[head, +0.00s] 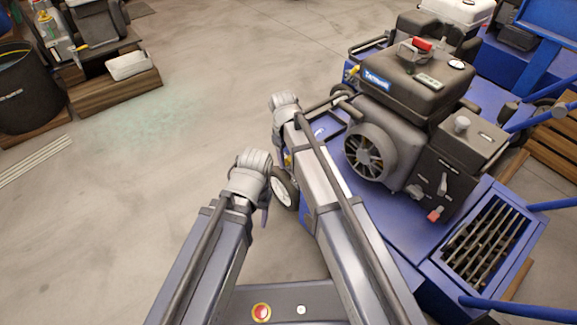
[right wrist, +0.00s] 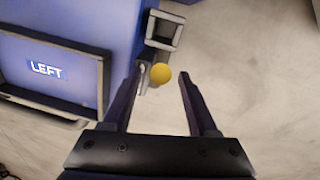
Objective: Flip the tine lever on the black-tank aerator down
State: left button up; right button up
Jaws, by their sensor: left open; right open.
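The black-tank aerator stands at the right in the head view, with a blue body and a black tank (head: 415,75) on its engine. A yellow ball knob (right wrist: 161,74) on a short lever shows beside a black square bracket (right wrist: 164,30) in the right wrist view. The knob appears between the open fingertips of my right gripper (right wrist: 160,84); I cannot tell whether they touch it. In the head view my right gripper (head: 286,155) points down at the aerator's left side, partly hidden by its arm. My left gripper (head: 265,214) points down over the floor, left of the aerator's wheel (head: 284,188).
A blue panel labelled LEFT (right wrist: 45,70) lies left of the knob. A white-tank machine (head: 460,10) stands behind the aerator. Its tine grate (head: 490,240) is at front right. A black bin (head: 28,90) and a wooden pallet (head: 110,90) stand far left. The floor between is clear.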

notch_tip(320, 180, down, 2)
jog(key=shift+w+d+f+b, duration=0.1)
jog(key=shift+b, duration=0.5)
grip_shut()
dwell(1.0)
